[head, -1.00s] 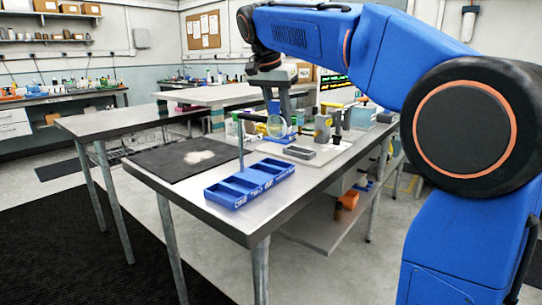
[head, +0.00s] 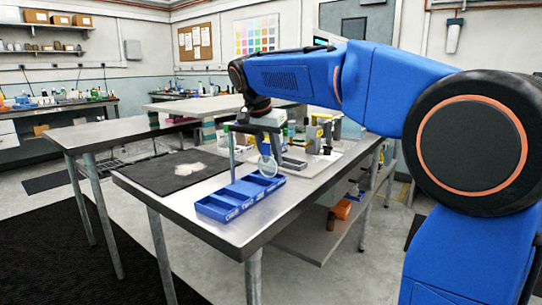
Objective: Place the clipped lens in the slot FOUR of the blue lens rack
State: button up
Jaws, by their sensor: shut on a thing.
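The blue lens rack (head: 222,206) lies near the front edge of the steel table, its row of compartments running from front left to back right. White labels on its front wall are too small to read surely. My gripper (head: 268,143) points down over the right end of the rack and is shut on the clipped lens, a clear round disc (head: 268,166) held upright. The lens's lower edge overlaps the rack's right-end compartments in the head view. I cannot tell whether it is inside a slot or just above. The fingertips are small and partly hidden.
A thin upright post (head: 231,158) stands close to the rack's back left side. A black mat (head: 150,176) lies left of the rack. A grey block (head: 292,163) and several bottles and tools stand behind and right.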

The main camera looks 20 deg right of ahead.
jog(key=shift+f, duration=0.1)
jog(key=o, duration=1.1)
jog(key=shift+c, duration=0.2)
jog(key=v, duration=1.2)
jog(key=s+d+f+n+y, duration=0.1)
jog(key=s+d+f+n, duration=0.2)
jog(key=s+f, duration=0.7)
jog(key=s+d+f+n+t+y, duration=0.1)
jog(key=s+d+f+n, duration=0.2)
jog(key=s+f, duration=0.8)
jog(key=s+d+f+n+t+y, duration=0.1)
jog(key=s+d+f+n, duration=0.2)
jog(key=s+f, duration=0.8)
notch_tip(320, 180, down, 2)
jog(key=shift+n, duration=0.5)
